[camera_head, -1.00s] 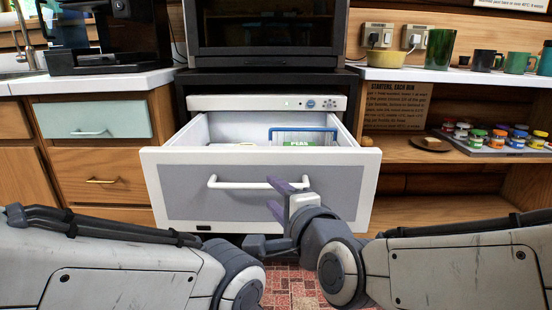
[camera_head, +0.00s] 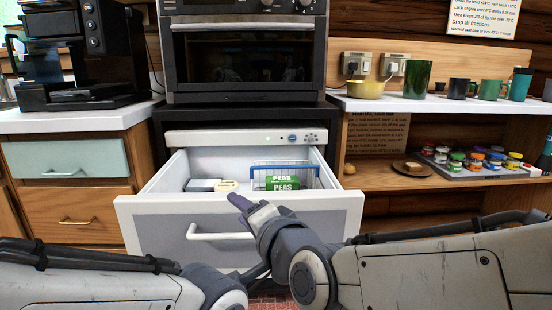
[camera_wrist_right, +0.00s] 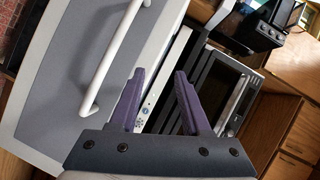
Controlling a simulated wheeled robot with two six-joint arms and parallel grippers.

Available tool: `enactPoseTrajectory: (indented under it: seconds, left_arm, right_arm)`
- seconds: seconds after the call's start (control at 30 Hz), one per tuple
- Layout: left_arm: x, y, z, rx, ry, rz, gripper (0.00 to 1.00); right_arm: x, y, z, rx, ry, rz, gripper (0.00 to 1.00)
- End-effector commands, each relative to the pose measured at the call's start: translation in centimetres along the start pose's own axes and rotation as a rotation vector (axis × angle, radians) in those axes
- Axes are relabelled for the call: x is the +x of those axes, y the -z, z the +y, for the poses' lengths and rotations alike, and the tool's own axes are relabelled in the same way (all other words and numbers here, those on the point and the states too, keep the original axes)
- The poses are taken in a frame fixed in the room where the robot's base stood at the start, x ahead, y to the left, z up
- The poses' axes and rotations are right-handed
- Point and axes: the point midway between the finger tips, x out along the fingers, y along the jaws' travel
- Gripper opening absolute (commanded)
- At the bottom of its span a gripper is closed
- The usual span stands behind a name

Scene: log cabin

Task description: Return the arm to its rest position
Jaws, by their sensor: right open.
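My right gripper (camera_head: 238,204) is in front of the open freezer drawer (camera_head: 300,228), near the drawer's top front edge and to the right of its white handle (camera_head: 221,236). In the right wrist view my right gripper (camera_wrist_right: 160,95) shows two purple fingers spread apart with nothing between them. The white handle (camera_wrist_right: 112,60) is to the left of the fingers there, apart from them. My left arm comes in from the left in the head view, but its gripper is hidden or out of the picture.
The drawer holds green packs of peas (camera_head: 283,183) and a blue wire basket (camera_head: 312,169). An oven (camera_head: 243,55) stands above it. A coffee machine (camera_head: 85,50) is on the left counter. A yellow bowl (camera_head: 368,89) and cups (camera_head: 418,78) stand on the right counter, with a tray of small jars (camera_head: 478,172) below.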

Motion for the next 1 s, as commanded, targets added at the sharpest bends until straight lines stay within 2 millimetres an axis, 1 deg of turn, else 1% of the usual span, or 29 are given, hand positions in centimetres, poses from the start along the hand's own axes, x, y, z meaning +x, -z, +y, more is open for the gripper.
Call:
enactPoseTrajectory:
  seconds: [0.03, 0.17, 0.2, 0.27, 0.3, 0.4, 0.47, 0.5, 0.53, 0.6, 0.67, 0.7, 0.77, 0.8, 0.87, 1.0]
  left_arm:
    - [-0.3, 0.0, 0.0, 0.0, 0.0, 0.0, 0.5]
    - [-0.9, 0.1, 0.1, 0.0, 0.0, 0.0, 0.5]
    - [-1.5, 0.1, 0.1, 0.0, 0.0, 0.0, 0.5]
    - [-2.1, 0.1, 0.1, 0.0, 0.0, 0.001, 0.5]
    - [-2.5, 0.1, 0.2, 0.0, 0.0, 0.001, 0.5]
    - [-3.4, 0.2, 0.2, 0.0, 0.0, 0.001, 0.5]
    - [-3.9, 0.2, 0.3, 0.0, 0.0, 0.001, 0.5]
    - [-4.2, 0.2, 0.3, 0.0, 0.0, 0.001, 0.5]
    - [-4.0, 0.2, 0.3, 0.0, 0.0, 0.001, 0.5]
    - [-4.2, 0.2, 0.3, 0.0, 0.0, 0.001, 0.5]
    - [-4.5, 0.2, 0.3, 0.0, 0.0, 0.001, 0.5]
    - [-4.6, 0.3, 0.3, 0.0, 0.0, 0.001, 0.5]
    - [-4.8, 0.3, 0.3, 0.0, 0.0, 0.0, 0.5]
    - [-4.8, 0.3, 0.3, 0.0, 0.0, 0.001, 0.5]
    - [-4.7, 0.2, 0.3, 0.0, 0.0, 0.0, 0.5]
    - [-4.7, 0.2, 0.3, 0.0, 0.0, 0.0, 0.5]
  right_arm:
    - [0.0, -0.1, -0.7, -0.076, 0.004, -0.012, 0.47]
    - [0.1, -0.8, -2.0, -0.319, 0.012, -0.05, 0.47]
    - [-0.1, -1.3, -1.7, -0.417, -0.018, -0.094, 0.47]
    - [-0.3, -2.1, -1.2, -0.568, -0.051, -0.159, 0.47]
    - [-0.5, -2.6, -0.9, -0.676, -0.07, -0.205, 0.47]
    - [-1.2, -3.6, 0.1, -0.943, -0.108, -0.327, 0.47]
    - [-1.8, -4.0, 0.8, -1.088, -0.128, -0.398, 0.47]
    - [-2.3, -4.4, 1.6, -1.165, -0.138, -0.457, 0.47]
    - [-3.1, -5.0, 3.4, -1.146, -0.18, -0.513, 0.47]
    - [-5.1, -5.7, 6.3, -1.135, -0.267, -0.626, 0.47]
    - [-7.0, -6.1, 8.6, -1.127, -0.34, -0.719, 0.47]
    - [-8.3, -6.4, 9.9, -1.121, -0.388, -0.779, 0.47]
    - [-10.4, -6.7, 11.8, -1.109, -0.459, -0.866, 0.47]
    - [-11.8, -6.9, 13.0, -1.104, -0.5, -0.923, 0.47]
    - [-13.9, -7.2, 14.6, -1.101, -0.552, -1.004, 0.47]
    - [-19.0, -7.5, 17.3, -1.084, -0.671, -1.187, 0.47]
